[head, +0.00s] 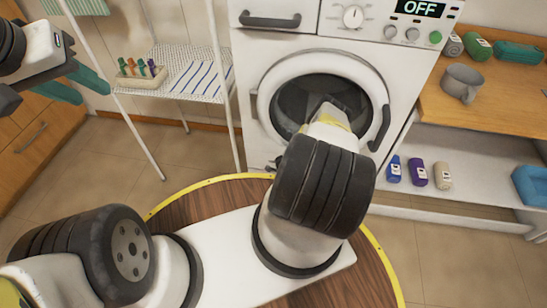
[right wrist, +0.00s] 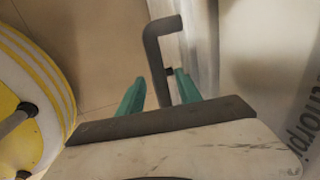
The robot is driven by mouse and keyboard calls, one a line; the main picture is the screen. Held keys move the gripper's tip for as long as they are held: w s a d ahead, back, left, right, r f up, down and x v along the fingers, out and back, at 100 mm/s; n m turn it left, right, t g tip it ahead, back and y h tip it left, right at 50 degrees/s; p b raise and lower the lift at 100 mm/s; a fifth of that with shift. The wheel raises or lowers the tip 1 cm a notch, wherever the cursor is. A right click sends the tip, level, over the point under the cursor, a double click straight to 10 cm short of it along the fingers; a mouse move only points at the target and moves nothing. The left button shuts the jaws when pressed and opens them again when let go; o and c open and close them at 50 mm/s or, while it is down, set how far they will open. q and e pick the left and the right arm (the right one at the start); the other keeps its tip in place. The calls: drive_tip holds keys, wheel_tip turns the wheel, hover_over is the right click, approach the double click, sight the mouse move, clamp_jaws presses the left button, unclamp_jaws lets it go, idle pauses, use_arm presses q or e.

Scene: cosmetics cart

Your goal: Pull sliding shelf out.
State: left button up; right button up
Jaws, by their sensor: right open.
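My right gripper (right wrist: 160,90) is open in the right wrist view. Its two teal fingers stand on either side of a dark grey bent bar handle (right wrist: 154,52), with a gap at the left finger. The right finger is close to the bar; I cannot tell if they touch. The handle is beside a pale upright face. No sliding shelf can be clearly made out, and I cannot tell what the handle belongs to. In the head view my right arm hides its own gripper, low in front of the washing machine (head: 300,52). My left gripper (head: 76,86) is open and empty at the upper left.
A wire rack (head: 205,75) with a striped cloth and a small tray of bottles (head: 142,74) stands left of the machine. At right, a wooden counter (head: 430,108) holds a grey mug (head: 461,82); several items sit on the shelf below. Tiled floor is clear at left.

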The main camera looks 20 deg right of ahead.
drive_tip(key=shift+f, duration=0.2)
clamp_jaws()
idle(1.4)
